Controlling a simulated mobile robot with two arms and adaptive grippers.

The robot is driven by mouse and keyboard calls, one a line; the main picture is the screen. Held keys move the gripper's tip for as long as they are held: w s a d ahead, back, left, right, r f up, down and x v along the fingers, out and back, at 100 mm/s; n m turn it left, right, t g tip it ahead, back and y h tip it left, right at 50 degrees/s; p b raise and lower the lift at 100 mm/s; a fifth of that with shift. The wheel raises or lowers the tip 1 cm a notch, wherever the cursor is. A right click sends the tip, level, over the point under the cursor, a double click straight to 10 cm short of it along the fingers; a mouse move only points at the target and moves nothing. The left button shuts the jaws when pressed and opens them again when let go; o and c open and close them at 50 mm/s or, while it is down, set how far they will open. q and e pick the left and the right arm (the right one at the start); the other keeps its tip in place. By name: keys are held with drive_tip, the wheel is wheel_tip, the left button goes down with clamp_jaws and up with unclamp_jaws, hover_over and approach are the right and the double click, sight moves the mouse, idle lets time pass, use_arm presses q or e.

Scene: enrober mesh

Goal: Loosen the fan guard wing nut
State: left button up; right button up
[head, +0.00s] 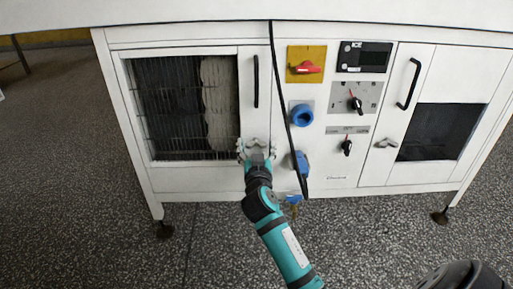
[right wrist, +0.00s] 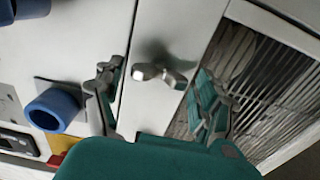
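The fan guard (head: 146,118) is a dark wire grille in the left door of the white cabinet; its slats show at the right of the right wrist view (right wrist: 262,75). A metallic wing nut (right wrist: 158,75) sits on the white door frame beside the guard. My right gripper (head: 257,148) is at the lower part of this door's right edge and hides the nut in the head view. In the right wrist view its fingers (right wrist: 157,92) are spread, one on each side of the nut, with gaps visible. My left gripper is not in view.
A black cable (head: 281,90) hangs just right of my right gripper. Blue sockets (head: 302,115), a red switch on a yellow plate (head: 306,66) and black knobs are to the right. Another wing nut (head: 386,143) is on the right door (head: 425,75). Speckled floor lies in front.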

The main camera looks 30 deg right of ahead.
drive_tip(key=c, duration=0.8)
drive_tip(key=shift+c, duration=0.2)
